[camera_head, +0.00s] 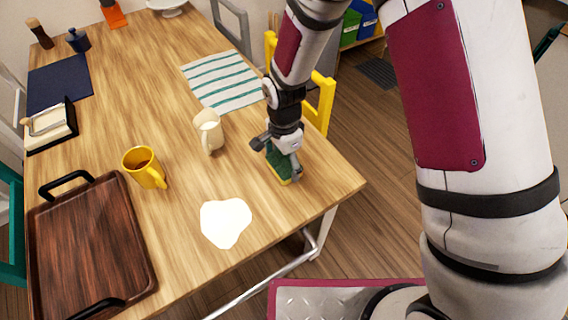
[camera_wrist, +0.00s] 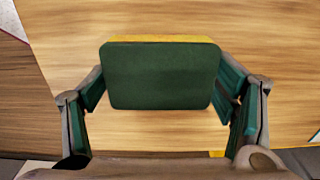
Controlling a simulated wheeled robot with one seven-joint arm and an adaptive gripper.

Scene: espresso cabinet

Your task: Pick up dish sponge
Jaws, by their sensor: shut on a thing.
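The dish sponge (camera_head: 277,164) has a dark green face and a yellow layer. It is at the right edge area of the wooden table, under my gripper (camera_head: 283,160). In the wrist view the sponge (camera_wrist: 161,75) lies between the two fingers of my gripper (camera_wrist: 161,88), its green face toward the camera and a yellow strip along its far edge. The fingers are shut on its left and right sides. I cannot tell whether the sponge touches the table or is slightly above it.
On the table (camera_head: 190,265) are a white spill or patch (camera_head: 225,222), a cream mug (camera_head: 208,130), a yellow mug (camera_head: 143,167), a brown tray (camera_head: 90,245) and a striped cloth (camera_head: 222,80). A yellow chair (camera_head: 325,100) stands at the table's right side.

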